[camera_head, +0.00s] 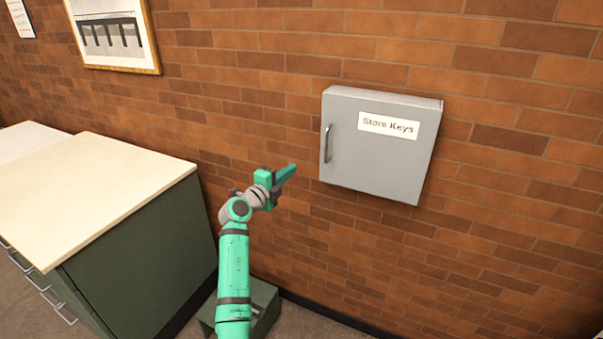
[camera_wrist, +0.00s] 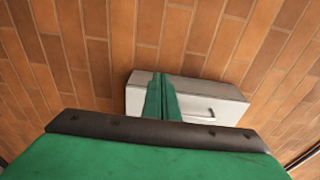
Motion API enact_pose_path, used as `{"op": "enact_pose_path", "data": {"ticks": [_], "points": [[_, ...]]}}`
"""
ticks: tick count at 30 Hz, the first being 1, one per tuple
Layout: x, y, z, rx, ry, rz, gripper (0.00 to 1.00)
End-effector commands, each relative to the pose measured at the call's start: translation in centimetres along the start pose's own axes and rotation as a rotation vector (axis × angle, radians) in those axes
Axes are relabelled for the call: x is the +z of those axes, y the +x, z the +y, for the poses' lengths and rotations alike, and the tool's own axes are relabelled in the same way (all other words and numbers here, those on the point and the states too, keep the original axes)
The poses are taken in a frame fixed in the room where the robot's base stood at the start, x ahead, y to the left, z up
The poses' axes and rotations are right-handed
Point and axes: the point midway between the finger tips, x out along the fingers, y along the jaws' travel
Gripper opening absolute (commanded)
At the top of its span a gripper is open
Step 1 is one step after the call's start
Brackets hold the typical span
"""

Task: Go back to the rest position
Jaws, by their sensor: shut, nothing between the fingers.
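My gripper (camera_head: 287,172) is green and shut, with nothing between its fingers. In the head view it points right, towards the grey key cabinet (camera_head: 360,165), and its tips appear a little left of the cabinet and apart from it. The cabinet hangs on the brick wall, its door closed, with a handle (camera_head: 327,143) on the left and a "Store Keys" label (camera_head: 388,125). In the wrist view the shut fingers (camera_wrist: 162,96) overlap part of the cabinet (camera_wrist: 200,98), whose handle shows to their right.
A dark green drawer cabinet (camera_head: 150,250) with a cream top (camera_head: 90,185) stands at left. A dark green box (camera_head: 262,300) is on the floor behind my arm. A framed picture (camera_head: 112,35) hangs on the wall. The space right of my arm, below the key cabinet, looks clear.

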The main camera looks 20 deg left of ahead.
Motion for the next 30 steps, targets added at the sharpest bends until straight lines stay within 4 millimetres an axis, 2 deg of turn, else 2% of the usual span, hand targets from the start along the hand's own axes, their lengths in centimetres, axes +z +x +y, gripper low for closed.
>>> {"op": "enact_pose_path", "data": {"ticks": [7, 11, 14, 20, 26, 30], "points": [[0.5, -0.1, 0.1, -0.001, -0.002, 0.002, 0.0], [-0.7, 0.0, 1.9, 0.007, -0.038, -0.002, 0.0], [-2.9, 0.1, 5.3, 0.019, -0.111, -0.014, 0.0], [-8.8, -1.0, 14.0, 0.047, -0.316, -0.062, 0.0], [-15.1, -3.8, 21.7, 0.069, -0.508, -0.116, 0.0], [-19.3, -6.6, 26.2, 0.079, -0.633, -0.157, 0.0]]}}
